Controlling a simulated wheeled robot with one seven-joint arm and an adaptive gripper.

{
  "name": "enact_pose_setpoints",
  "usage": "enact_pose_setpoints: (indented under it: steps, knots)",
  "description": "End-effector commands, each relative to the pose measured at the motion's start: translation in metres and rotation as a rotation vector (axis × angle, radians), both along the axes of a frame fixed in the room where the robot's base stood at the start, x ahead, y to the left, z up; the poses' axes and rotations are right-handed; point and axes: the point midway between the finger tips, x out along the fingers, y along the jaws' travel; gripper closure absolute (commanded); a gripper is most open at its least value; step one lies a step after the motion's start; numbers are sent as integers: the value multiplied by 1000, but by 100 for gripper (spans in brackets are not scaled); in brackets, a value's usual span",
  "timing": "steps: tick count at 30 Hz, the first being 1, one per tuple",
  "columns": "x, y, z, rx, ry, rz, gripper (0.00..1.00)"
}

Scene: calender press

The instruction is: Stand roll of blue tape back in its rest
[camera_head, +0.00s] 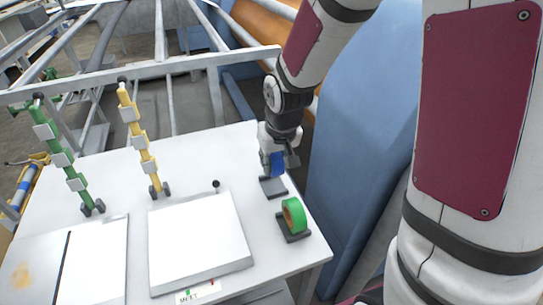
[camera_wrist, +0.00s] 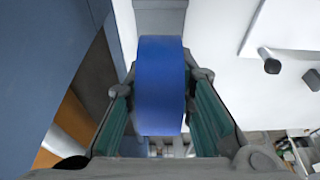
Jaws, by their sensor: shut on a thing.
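The roll of blue tape (camera_head: 277,163) is upright in my gripper (camera_head: 276,160), at the right side of the white table. In the wrist view the blue tape (camera_wrist: 161,85) fills the middle, with the two green-padded fingers on either side of it. A grey rest (camera_head: 273,187) lies on the table right under the tape, and part of it shows at the top of the wrist view (camera_wrist: 160,14). I cannot tell whether the tape touches the rest.
A roll of green tape (camera_head: 294,215) stands in its own rest (camera_head: 293,237), nearer the table's front. A white board (camera_head: 199,235) lies left of the rests. A yellow stand (camera_head: 139,140) and a green stand (camera_head: 68,163) rise further left. A blue panel (camera_head: 362,130) stands close on the right.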

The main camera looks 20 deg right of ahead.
Motion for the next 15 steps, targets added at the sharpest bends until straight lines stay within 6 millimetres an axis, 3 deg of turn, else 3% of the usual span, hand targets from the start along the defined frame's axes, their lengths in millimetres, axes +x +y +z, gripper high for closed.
enact_pose_setpoints:
  steps: [15]
  knots:
    - [1, 0, -43, 0, -1, 0, 100]
